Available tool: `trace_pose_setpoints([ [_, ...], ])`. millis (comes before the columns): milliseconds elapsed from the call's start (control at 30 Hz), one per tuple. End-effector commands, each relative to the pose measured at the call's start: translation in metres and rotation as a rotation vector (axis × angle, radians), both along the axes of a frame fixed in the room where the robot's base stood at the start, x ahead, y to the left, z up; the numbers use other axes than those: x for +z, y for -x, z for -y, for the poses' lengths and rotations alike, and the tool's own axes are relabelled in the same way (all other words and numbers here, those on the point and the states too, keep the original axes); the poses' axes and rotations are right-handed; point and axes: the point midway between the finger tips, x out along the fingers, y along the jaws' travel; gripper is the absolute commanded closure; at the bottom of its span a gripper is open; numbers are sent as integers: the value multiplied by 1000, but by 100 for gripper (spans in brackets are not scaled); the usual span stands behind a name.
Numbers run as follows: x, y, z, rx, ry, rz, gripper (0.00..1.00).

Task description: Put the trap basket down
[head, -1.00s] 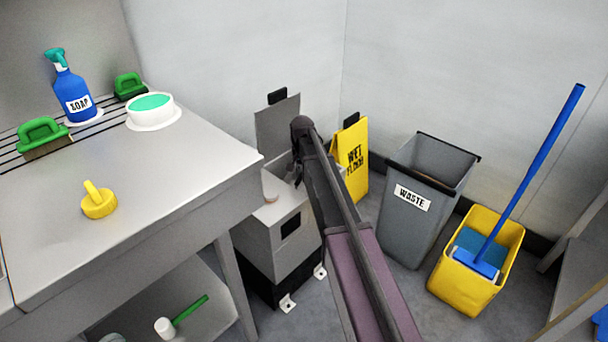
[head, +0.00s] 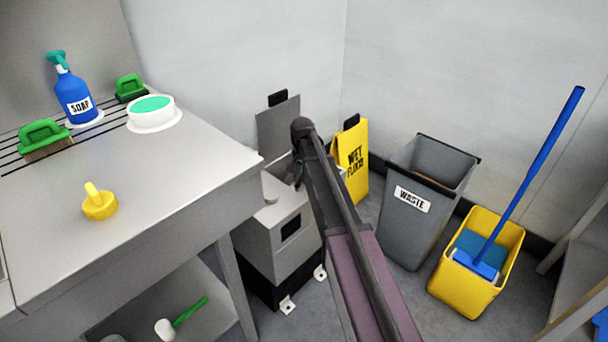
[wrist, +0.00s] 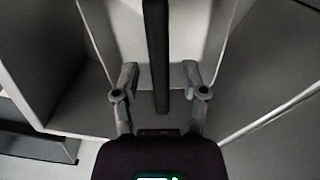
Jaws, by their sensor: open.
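The grey trap box (head: 275,235) stands on the floor beside the steel table, with its lid panel (head: 278,125) upright at the back. My gripper (wrist: 160,82) reaches down into the open top of the box and is mostly hidden by my arm in the head view. In the wrist view its two fingers are spread, one on each side of a dark upright bar (wrist: 156,45), with a gap on both sides. The bar may be the trap basket's handle; I cannot tell for certain. No basket body is clearly visible in the head view.
A yellow wet floor sign (head: 352,160), a grey waste bin (head: 405,225) and a yellow mop bucket (head: 462,292) stand to the right. The steel table (head: 170,190) on the left carries a soap bottle (head: 75,95), brushes and a yellow plug-like piece (head: 99,205).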

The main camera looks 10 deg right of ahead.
Motion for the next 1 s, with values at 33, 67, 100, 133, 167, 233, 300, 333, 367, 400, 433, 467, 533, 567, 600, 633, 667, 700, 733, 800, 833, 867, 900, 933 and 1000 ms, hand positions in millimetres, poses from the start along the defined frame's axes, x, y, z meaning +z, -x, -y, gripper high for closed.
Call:
trace_pose_setpoints([
  [33,5,0,0,0,0,0,44],
  [67,7,0,0,0,0,0,44],
  [100,10,0,0,0,0,0,44],
  [133,12,0,0,0,0,0,44],
  [167,14,0,0,0,0,0,44],
  [233,20,0,0,0,0,0,44],
  [300,26,0,0,0,0,0,44],
  [333,29,0,0,0,0,0,44],
  [367,31,0,0,0,0,0,44],
  [400,35,0,0,0,0,0,44],
  [433,37,0,0,0,0,0,44],
  [467,40,0,0,0,0,0,44],
  [533,46,0,0,0,0,0,44],
  [567,48,0,0,0,0,0,44],
  [600,52,0,0,0,0,0,44],
  [633,54,0,0,0,0,0,44],
  [667,57,0,0,0,0,0,44],
  [700,60,0,0,0,0,0,44],
  [733,63,0,0,0,0,0,44],
  [800,69,0,0,0,0,0,44],
  [833,71,0,0,0,0,0,44],
  [867,74,0,0,0,0,0,44],
  [900,77,0,0,0,0,0,44],
  [933,80,0,0,0,0,0,44],
  [1000,85,0,0,0,0,0,44],
])
